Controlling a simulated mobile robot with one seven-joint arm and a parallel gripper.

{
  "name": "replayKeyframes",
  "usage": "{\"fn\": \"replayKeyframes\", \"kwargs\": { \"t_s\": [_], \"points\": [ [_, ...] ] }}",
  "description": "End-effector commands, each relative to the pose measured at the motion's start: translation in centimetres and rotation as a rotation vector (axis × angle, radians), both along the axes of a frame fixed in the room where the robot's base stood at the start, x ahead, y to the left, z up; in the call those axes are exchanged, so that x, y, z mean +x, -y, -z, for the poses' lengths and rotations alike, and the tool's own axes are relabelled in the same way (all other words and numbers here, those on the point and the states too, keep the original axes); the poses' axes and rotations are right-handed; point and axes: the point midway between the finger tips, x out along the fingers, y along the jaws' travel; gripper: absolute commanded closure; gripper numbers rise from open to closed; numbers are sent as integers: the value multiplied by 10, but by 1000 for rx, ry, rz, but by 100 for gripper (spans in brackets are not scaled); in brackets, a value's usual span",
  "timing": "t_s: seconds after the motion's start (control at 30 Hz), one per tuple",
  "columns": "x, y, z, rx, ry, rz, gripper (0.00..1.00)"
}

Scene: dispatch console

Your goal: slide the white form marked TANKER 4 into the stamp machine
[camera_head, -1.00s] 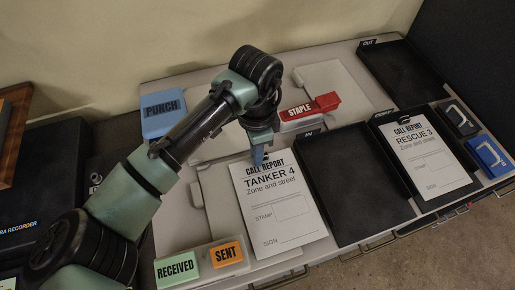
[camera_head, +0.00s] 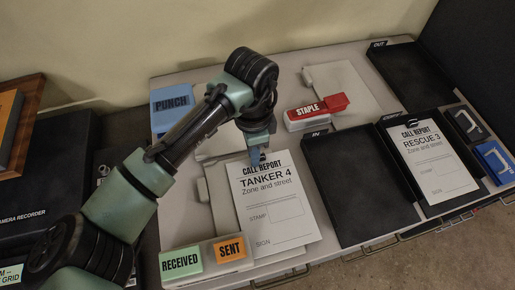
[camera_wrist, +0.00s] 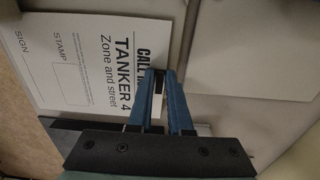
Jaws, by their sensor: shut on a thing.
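The white form marked TANKER 4 (camera_head: 272,206) lies flat or nearly flat over the light grey console, left of the black IN tray (camera_head: 362,188). My gripper (camera_head: 257,157) is shut on its top edge, near the CALL REPORT heading. In the wrist view, the blue fingers (camera_wrist: 165,82) meet at the heading of the form (camera_wrist: 75,60) and hide part of it. A grey unit with a green RECEIVED block (camera_head: 181,262) and an orange SENT block (camera_head: 230,249) stands at the form's lower left. No unit carries a readable stamp machine label.
A blue PUNCH unit (camera_head: 172,101) stands at the back left and a red STAPLE unit (camera_head: 318,109) behind the form. A second form marked RESCUE 3 (camera_head: 434,160) lies in a black tray at right. The OUT tray (camera_head: 410,75) looks empty, as does the IN tray.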

Motion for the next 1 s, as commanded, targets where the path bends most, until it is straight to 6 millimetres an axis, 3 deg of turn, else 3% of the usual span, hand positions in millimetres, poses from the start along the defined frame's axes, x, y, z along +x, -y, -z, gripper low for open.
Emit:
{"fn": "replayKeyframes", "kwargs": {
  "t_s": [1.0],
  "points": [
    [-9, -27, 0, 0, 0, 0, 100]
  ]
}}
